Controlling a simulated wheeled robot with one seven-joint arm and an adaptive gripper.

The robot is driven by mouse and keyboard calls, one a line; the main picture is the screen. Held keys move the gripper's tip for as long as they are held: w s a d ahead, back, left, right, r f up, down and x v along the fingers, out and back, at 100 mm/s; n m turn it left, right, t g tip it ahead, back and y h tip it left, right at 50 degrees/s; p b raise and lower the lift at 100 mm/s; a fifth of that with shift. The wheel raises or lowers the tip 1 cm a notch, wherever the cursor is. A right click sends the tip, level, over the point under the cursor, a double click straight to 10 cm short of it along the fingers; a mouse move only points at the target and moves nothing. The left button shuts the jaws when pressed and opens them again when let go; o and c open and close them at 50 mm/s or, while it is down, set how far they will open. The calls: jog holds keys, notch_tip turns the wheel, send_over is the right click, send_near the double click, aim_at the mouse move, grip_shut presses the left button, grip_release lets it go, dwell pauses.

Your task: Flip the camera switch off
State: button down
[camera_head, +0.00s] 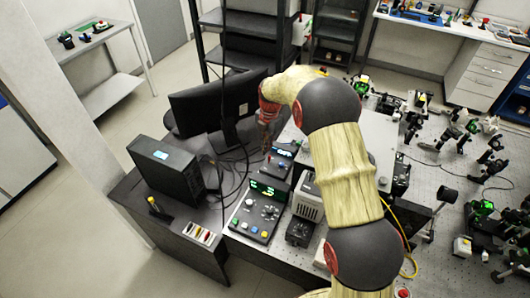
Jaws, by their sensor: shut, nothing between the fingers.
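My gripper (265,145) hangs downward at the end of my arm, small in the picture, with its fingers together and nothing seen between them. It is over the back of the bench, just above or behind a small control box (277,169) with a blue-lit display. In front stands a larger control box (250,222) with a green display, knobs and coloured buttons. I cannot make out which control is the camera switch, or its position. I cannot tell whether the fingertips touch anything.
A black monitor (218,107) and a black box (166,168) stand to the left. A white vented unit (308,200) and a small dark box (300,232) stand to the right. Cables (235,165) run behind the control boxes. Optics crowd the perforated table (425,170).

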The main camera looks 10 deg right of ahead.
notch_tip(320, 180, up, 8)
jog(key=shift+d, duration=0.25)
jog(key=shift+r, duration=0.1)
dwell(0.4)
jog(key=s+d+r+m+t+b, duration=0.1)
jog(key=s+m+b, duration=0.4)
jog(key=s+m, duration=0.8)
jog(key=s+d+r+m+t+b, duration=0.2)
jog(key=s+m, duration=1.1)
jog(key=s, duration=1.6)
notch_tip(320, 180, up, 3)
jog(key=t+b, duration=0.2)
jog(key=b, duration=0.2)
jog(key=shift+s+d+r+m+h, duration=0.2)
jog(key=shift+m+h, duration=0.1)
jog(key=shift+h, duration=0.1)
